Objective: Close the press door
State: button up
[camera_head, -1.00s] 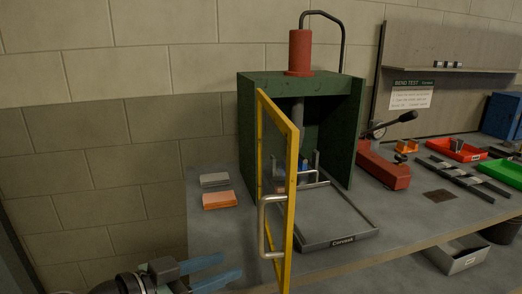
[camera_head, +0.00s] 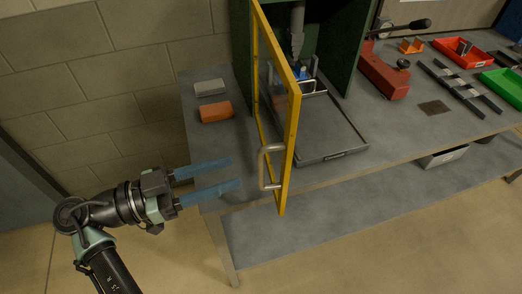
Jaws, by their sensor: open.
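The press door (camera_head: 287,117) is a yellow-framed clear panel with a metal bar handle (camera_head: 264,167). It stands swung open, out toward the front of the bench, at the left side of the green press (camera_head: 349,45). My gripper (camera_head: 236,174) is open and empty, with two blue fingers pointing right. In the picture it is left of the door handle and apart from it. Inside the press, a blue item (camera_head: 297,74) and metal rods show behind the door. The top of the press is out of view.
A grey block (camera_head: 210,88) and an orange block (camera_head: 215,111) lie on the bench left of the door. A grey tray (camera_head: 334,157) extends from the press. A red lever tool (camera_head: 384,75) and red and green bins stand to the right.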

jog(key=p, duration=0.2)
send_over(261, 184)
jog(key=a, duration=0.1)
jog(key=shift+w+d, duration=0.3)
jog(key=shift+d, duration=0.2)
grip_shut()
dwell(0.9)
